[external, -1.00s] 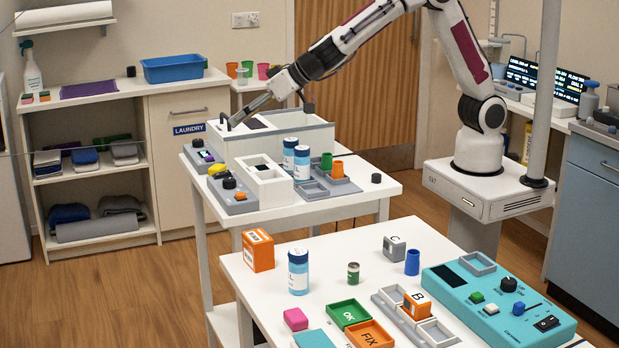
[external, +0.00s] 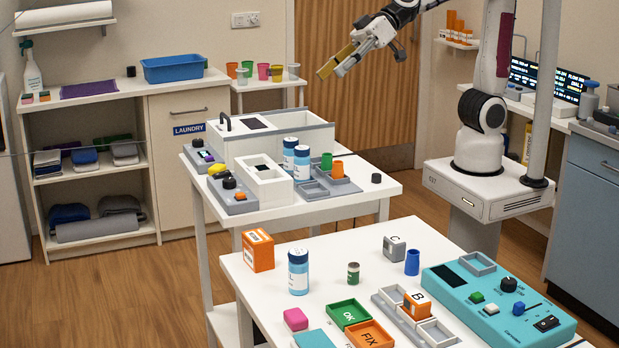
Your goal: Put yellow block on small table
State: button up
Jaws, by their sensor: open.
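My gripper (external: 342,62) is raised in the air in front of the wooden door, above and to the right of the white equipment bench. Its jaws are open. A long yellow-tan strip lies along one finger; I cannot tell whether it is part of the finger. No clear yellow block stands out. A small rounded yellow thing (external: 217,170) sits at the left end of the white bench (external: 283,217), by a grey unit. A small white table (external: 285,84) with several coloured cups stands at the back, beside the laundry cabinet.
A white box unit (external: 275,140), two blue-labelled bottles (external: 302,163) and small cups stand on the white bench. The front table (external: 330,258) holds an orange box, a bottle, coloured trays and a teal panel (external: 497,305). A grey pole (external: 545,90) rises near my base.

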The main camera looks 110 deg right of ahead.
jog(key=s+d+f+g+h, duration=0.1)
jog(key=s+f+g, duration=0.1)
jog(key=s, duration=0.7)
jog(key=s+d+f+g, duration=0.2)
jog(key=s+f, duration=0.3)
jog(key=s, duration=0.4)
jog(key=s+d+f+n+g+h, duration=0.1)
jog(key=s+f, duration=0.2)
jog(key=s, duration=0.6)
jog(key=shift+s+d+f+g+h, duration=0.25)
jog(key=shift+s+f+g+h, duration=0.05)
jog(key=shift+s+g, duration=0.1)
